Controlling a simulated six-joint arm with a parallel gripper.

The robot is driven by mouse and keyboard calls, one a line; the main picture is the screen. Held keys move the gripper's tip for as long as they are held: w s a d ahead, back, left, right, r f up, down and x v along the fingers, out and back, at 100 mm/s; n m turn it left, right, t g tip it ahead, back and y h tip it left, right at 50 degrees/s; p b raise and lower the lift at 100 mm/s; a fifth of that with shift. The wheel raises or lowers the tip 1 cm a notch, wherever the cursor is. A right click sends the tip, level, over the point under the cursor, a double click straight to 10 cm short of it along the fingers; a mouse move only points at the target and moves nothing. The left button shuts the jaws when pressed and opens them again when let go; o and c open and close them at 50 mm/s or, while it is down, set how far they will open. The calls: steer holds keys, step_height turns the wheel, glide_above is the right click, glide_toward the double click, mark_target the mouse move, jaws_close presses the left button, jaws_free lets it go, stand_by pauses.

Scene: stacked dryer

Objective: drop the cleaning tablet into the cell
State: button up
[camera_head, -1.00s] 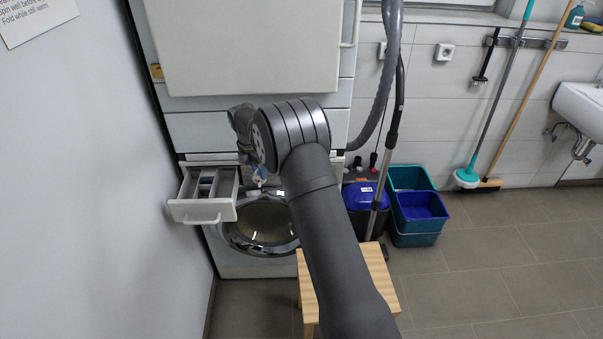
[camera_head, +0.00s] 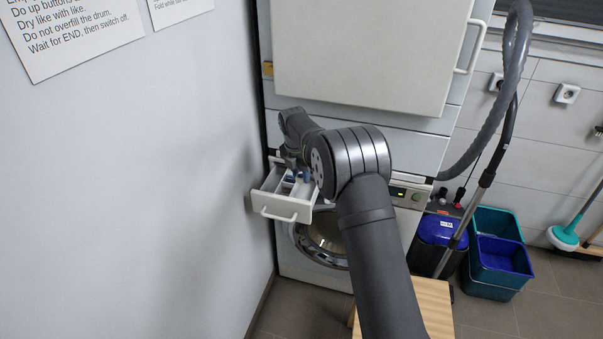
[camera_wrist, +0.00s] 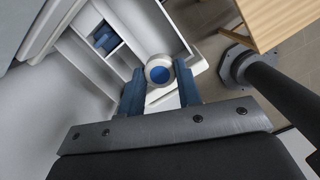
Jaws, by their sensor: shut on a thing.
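The cleaning tablet (camera_wrist: 159,72) is a small round white piece with a blue centre. In the wrist view my gripper (camera_wrist: 160,80) is shut on it between two blue fingers. My gripper is above the open, pulled-out white detergent drawer (camera_head: 281,208). The drawer (camera_wrist: 180,37) also shows below the tablet in the wrist view, divided into cells by thin walls. A blue insert (camera_wrist: 106,38) sits in a small cell at the upper left of that view. The tablet appears above the drawer's larger cell, near its edge. In the head view I cannot make out the tablet.
The washer (camera_head: 318,245) is below the drawer, and the dryer (camera_head: 365,55) is stacked above. A grey wall (camera_head: 130,190) stands close on the left. A wooden stool (camera_head: 432,300) is in front, with a blue-lidded bin (camera_head: 440,230) and buckets (camera_head: 500,260) to the right.

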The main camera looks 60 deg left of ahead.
steer(key=shift+f, duration=2.9)
steer(key=o, duration=1)
steer(key=shift+o, duration=0.2)
step_height(320, 180, up, 17)
steer(key=s+d, duration=0.1)
steer(key=s, duration=0.1)
steer(key=shift+s+r, duration=0.15)
steer(key=shift+s, duration=0.05)
